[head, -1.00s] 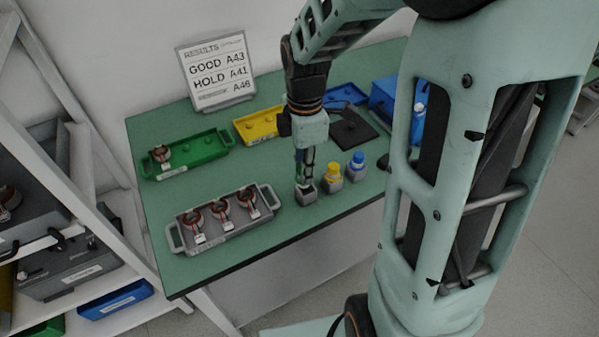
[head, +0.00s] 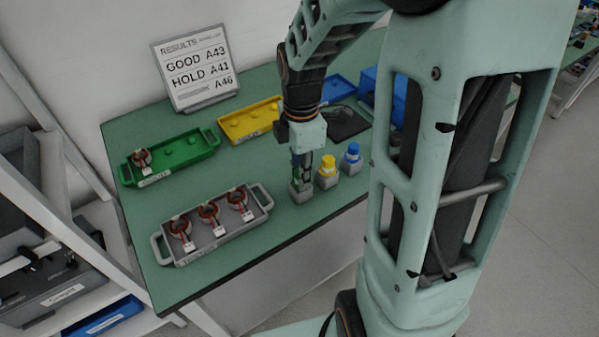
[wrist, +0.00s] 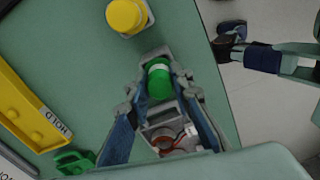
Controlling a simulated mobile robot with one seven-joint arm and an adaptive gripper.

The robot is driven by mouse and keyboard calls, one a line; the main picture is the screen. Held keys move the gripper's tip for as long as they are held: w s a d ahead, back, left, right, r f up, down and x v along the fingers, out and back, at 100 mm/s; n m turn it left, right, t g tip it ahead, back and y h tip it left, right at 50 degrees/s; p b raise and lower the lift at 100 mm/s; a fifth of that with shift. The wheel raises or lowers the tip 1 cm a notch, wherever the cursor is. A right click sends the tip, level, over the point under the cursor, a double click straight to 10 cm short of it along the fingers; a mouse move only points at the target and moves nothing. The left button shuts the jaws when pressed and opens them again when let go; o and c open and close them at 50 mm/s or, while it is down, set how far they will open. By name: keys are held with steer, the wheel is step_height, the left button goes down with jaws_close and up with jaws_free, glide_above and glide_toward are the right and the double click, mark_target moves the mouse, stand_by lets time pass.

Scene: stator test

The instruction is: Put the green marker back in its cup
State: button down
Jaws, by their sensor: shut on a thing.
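The green marker (wrist: 158,79) is between the fingers of my gripper (wrist: 162,92), which is shut on it in the wrist view. In the head view my gripper (head: 302,168) points down over a small grey cup (head: 300,195), the leftmost of three in a row. The fingertips are close to the cup's top. The marker's lower end is hidden, so I cannot tell how deep it is in the cup. A yellow marker (head: 327,164) and a blue marker (head: 352,150) stand in the other two cups.
A grey tray (head: 222,232) with three copper-wound parts lies left of the cups. Green (head: 190,150), yellow (head: 236,127) and blue (head: 338,89) trays lie behind. A results sign (head: 196,72) stands at the back. The table's front edge is close to the cups.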

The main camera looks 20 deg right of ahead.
steer(key=shift+f, duration=0.45)
steer(key=c, duration=1.7)
jaws_free()
steer(key=shift+r, duration=0.15)
step_height(320, 180, up, 13)
steer(key=shift+f+p, duration=0.15)
steer(key=shift+p, duration=0.65)
